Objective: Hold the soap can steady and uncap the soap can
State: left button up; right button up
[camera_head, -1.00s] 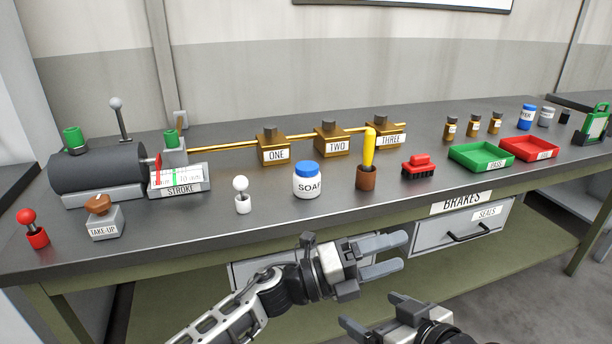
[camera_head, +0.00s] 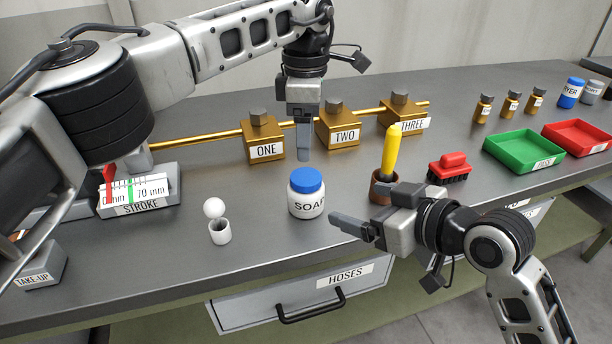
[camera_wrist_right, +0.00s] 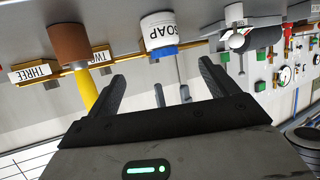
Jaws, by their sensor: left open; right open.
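The soap can (camera_head: 306,205) is a white jar labelled SOAP. Its blue cap (camera_head: 306,181) is on it, and it stands upright on the bench. My left gripper (camera_head: 304,150) points down just above and behind the cap, open and apart from it. Its fingers overlap in the head view. My right gripper (camera_head: 350,224) is open and points left, right of and in front of the can. In the right wrist view, the can (camera_wrist_right: 162,30) appears upside down beyond and between my right fingers (camera_wrist_right: 160,80), with nothing between them.
A yellow-handled tool in a brown holder (camera_head: 382,188) stands close behind my right gripper. A white ball-topped peg in a cup (camera_head: 219,230) stands left of the can. Brass blocks (camera_head: 265,135) on a rod lie behind.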

aim_at(316, 192)
pick_arm(q)
jog(key=shift+r, duration=0.15)
jog(key=shift+s, duration=0.35)
pick_arm(e)
jog(key=x, duration=1.5)
jog(key=shift+a, duration=0.25)
jog(key=c, duration=1.5)
jog(key=o, duration=1.5)
jog(key=shift+s+d, duration=0.1)
